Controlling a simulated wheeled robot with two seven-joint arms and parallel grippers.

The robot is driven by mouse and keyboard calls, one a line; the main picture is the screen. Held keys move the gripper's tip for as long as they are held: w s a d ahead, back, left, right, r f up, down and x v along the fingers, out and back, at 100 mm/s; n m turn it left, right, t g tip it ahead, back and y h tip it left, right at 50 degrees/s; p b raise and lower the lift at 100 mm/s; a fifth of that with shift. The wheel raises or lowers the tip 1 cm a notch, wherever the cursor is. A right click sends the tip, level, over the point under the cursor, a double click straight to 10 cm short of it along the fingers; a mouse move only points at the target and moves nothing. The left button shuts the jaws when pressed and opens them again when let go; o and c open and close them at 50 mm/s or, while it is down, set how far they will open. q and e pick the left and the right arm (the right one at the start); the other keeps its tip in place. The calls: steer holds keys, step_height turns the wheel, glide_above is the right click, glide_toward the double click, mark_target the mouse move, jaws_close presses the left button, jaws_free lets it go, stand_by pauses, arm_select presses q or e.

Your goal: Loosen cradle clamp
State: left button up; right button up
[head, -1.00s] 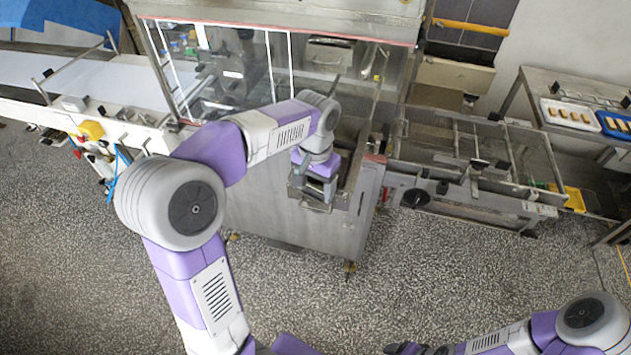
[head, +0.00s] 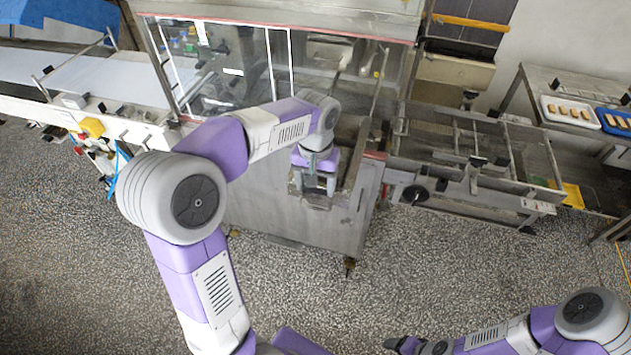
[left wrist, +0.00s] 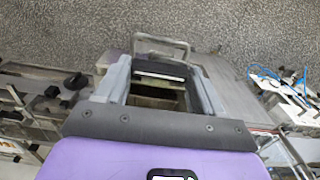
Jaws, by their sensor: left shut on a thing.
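My left gripper (head: 315,190) is at the front end of the grey metal machine (head: 285,217), below its clear-windowed hood. In the left wrist view its two grey fingers (left wrist: 160,75) stand on either side of a metal part with a dark opening (left wrist: 158,95), and it is shut on this part. I cannot tell whether this part is the cradle clamp. A metal loop (left wrist: 162,43) shows just beyond the fingertips. My right gripper (head: 402,344) is low in the head view, away from the machine; its fingers are too small to read.
An open metal frame (head: 455,185) with black knobs (head: 415,195) adjoins the machine on the right. A white conveyor (head: 110,80) is on the left. A white tray (head: 570,112) and a blue tray (head: 613,122) stand on a rack at right. The speckled floor (head: 330,305) in front is clear.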

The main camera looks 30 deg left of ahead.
arm_select(q)
steer(key=o, duration=1)
steer(key=shift+o, duration=0.2)
step_height(320, 180, up, 8)
steer(key=shift+f+p, duration=0.2)
steer(key=shift+p, duration=0.3)
